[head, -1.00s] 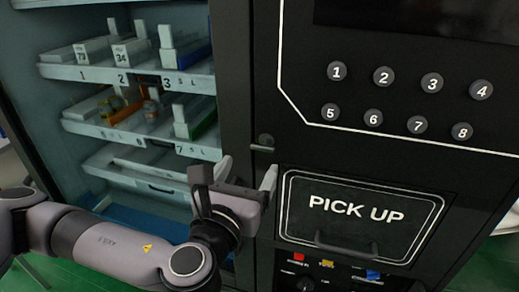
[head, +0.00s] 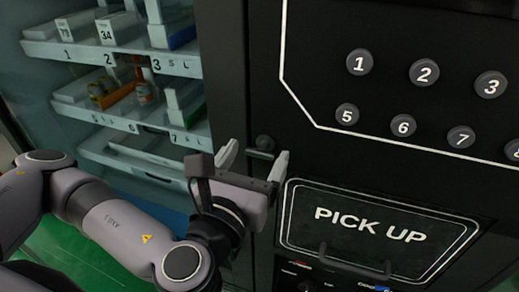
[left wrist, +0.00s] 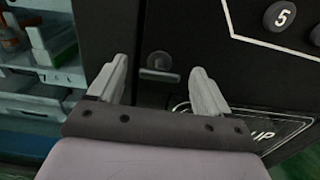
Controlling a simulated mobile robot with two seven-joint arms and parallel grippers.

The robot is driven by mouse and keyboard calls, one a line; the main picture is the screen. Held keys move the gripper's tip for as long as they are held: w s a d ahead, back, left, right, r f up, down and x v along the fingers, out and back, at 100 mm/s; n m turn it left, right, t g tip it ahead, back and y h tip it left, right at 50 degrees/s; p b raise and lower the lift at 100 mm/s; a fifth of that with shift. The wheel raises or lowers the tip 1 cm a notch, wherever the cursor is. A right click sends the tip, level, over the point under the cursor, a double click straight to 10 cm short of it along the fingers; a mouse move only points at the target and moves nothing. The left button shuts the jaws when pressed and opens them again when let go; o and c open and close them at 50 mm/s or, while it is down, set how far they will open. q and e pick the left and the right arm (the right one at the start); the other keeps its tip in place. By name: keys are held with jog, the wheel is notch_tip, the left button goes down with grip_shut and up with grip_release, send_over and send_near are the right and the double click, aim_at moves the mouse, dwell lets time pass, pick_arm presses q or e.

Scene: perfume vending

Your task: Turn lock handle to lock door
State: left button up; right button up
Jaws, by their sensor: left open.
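The lock handle (head: 264,142) is a small dark round knob with a short horizontal bar, on the black front of the machine just right of the shelf section. It also shows in the left wrist view (left wrist: 158,62), with the bar level. My left gripper (head: 255,157) is open, and its two pale fingers point at the handle. In the left wrist view (left wrist: 159,72) the handle shows between the fingertips, and neither finger visibly touches it. Whether the bar is within the fingers' depth is unclear. My right gripper is in neither view.
Shelves with small boxes and bottles (head: 146,92) are at the left. The round number buttons (head: 424,73) are at the upper right. The PICK UP hatch (head: 385,228) lies right of and below the handle, close to my right finger.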

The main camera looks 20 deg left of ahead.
pick_arm(q)
jog(key=shift+c, duration=0.4)
jog(key=c, duration=1)
jog(key=shift+o, duration=0.2)
jog(key=shift+n, duration=0.4)
jog(key=n, duration=0.3)
jog(key=shift+a+f, duration=0.1)
jog(key=shift+f, duration=0.05)
jog(key=n, duration=0.5)
jog(key=shift+a+b, duration=0.1)
jog(key=shift+b, duration=0.2)
jog(key=n, duration=0.4)
jog(key=shift+f+n, duration=0.1)
jog(key=shift+n, duration=0.3)
jog(key=n, duration=0.4)
jog(key=shift+f, duration=0.1)
jog(key=shift+n, duration=0.3)
